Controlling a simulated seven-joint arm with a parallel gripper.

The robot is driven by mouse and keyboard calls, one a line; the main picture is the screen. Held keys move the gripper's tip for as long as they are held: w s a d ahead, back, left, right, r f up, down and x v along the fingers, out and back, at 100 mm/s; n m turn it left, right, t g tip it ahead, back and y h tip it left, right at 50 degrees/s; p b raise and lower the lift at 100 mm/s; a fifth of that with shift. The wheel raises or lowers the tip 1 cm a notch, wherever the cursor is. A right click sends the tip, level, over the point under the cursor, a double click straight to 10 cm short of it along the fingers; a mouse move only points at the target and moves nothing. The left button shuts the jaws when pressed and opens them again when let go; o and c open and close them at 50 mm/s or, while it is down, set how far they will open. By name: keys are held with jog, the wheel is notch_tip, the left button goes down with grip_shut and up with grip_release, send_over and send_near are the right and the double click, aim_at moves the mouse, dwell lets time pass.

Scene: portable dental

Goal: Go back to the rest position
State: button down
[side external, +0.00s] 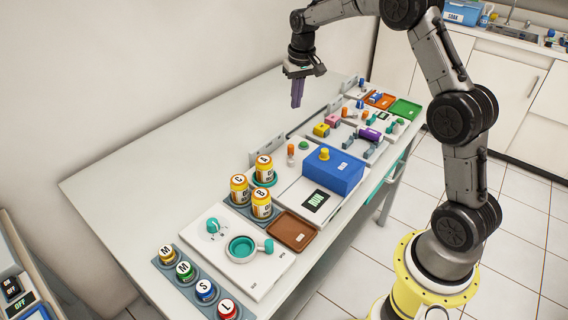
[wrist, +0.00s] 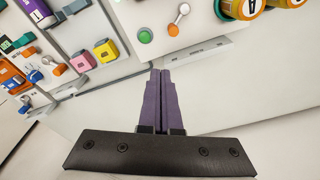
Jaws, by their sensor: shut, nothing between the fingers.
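My gripper (side external: 297,101) hangs above the far part of the white table (side external: 150,178) in the side external view. Its purple fingers point down and are clear of the table equipment. In the wrist view the two fingers of my gripper (wrist: 160,74) lie side by side, shut, with nothing between them.
A blue box (side external: 333,172) with a yellow knob, yellow jars (side external: 240,189) and a brown tray (side external: 293,231) stand along the table's right side. A green tray (side external: 405,109) is at the far end. The table's left part is bare. A wall is behind it.

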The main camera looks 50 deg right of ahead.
jog(key=s+a+r+n+t, duration=0.3)
jog(key=s+a+r, duration=1)
jog(key=s+r, duration=0.3)
jog(key=s+a+f+n, duration=0.1)
jog(key=s+a+f, duration=0.1)
jog(key=s, duration=0.6)
jog(key=s+a+f+n+t, duration=0.1)
jog(key=s+a+f, duration=0.1)
jog(key=s+f, duration=0.3)
jog(key=s, duration=0.3)
jog(key=shift+s, duration=0.4)
jog(key=c, duration=1.5)
grip_release()
jog(key=shift+c, duration=0.2)
